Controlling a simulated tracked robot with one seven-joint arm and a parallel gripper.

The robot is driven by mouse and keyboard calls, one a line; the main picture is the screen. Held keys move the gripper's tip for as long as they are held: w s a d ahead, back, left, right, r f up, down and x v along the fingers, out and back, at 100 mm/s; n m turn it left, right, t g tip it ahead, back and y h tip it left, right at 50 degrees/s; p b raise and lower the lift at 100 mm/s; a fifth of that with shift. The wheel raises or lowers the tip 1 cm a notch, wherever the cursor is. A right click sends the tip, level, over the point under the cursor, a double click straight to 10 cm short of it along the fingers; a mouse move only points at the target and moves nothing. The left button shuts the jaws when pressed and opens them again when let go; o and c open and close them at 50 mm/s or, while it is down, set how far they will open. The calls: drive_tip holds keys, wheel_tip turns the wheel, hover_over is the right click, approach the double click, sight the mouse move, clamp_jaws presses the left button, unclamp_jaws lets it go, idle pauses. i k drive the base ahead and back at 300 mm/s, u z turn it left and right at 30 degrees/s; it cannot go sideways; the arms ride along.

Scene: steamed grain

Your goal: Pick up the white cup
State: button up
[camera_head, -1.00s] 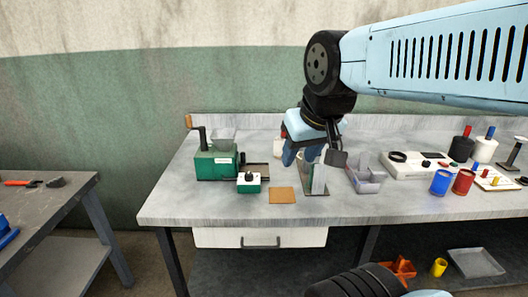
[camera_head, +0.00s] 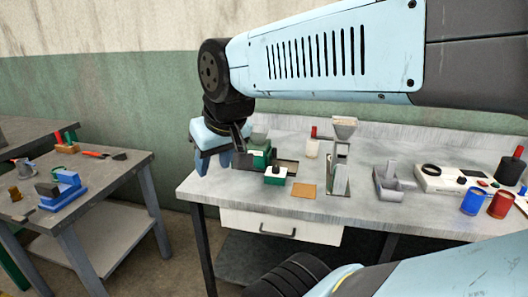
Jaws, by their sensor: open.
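A small white cup (camera_head: 312,148) stands upright on the grey workbench, toward the back and left of a metal stand. It looks cream-white, and a red-topped item shows just behind it. My gripper (camera_head: 213,166) is open and empty, pointing down. It appears left of the cup and well apart from it, near the bench's left end. It partly hides the green machine beside it.
The green machine (camera_head: 259,158), a small green-white box (camera_head: 275,175) and a stand with a hopper (camera_head: 344,128) surround the cup. Blue (camera_head: 471,202) and red (camera_head: 502,205) cups stand right. A brown square (camera_head: 304,190) lies in front. Another table (camera_head: 110,220) is at left.

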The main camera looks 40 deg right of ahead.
sight(312, 144)
drive_tip(key=u, duration=1.05)
drive_tip(key=k, duration=1.85)
drive_tip(key=z, duration=1.6)
drive_tip(key=i, duration=1)
